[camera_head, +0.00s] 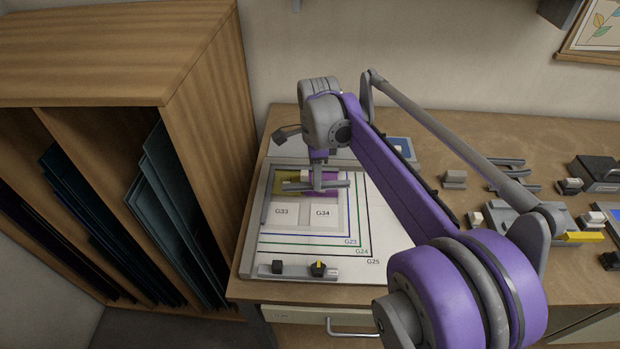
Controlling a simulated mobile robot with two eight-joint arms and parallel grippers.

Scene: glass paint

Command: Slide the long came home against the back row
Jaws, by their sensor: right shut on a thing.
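The long came (338,185) is a grey bar lying left to right across the board (390,235), along the front of the back row. The back row shows an olive-yellow glass piece (284,187) at left and some purple, mostly hidden by my arm and gripper. White cells marked G33 (283,211) and G34 (322,213) lie in front of the came. My right gripper (318,181) points down at the came's middle and is shut on it; the fingertips are small and partly hidden. Any gap between came and back row is too small to tell. My left gripper is out of view.
A short grey bar (265,209) lies along the left side. A front rail (292,271) carries two dark knobs. A wooden rack (205,150) stands close at left. Tools and blocks (454,179) cover the bench at right. The board's front right is clear.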

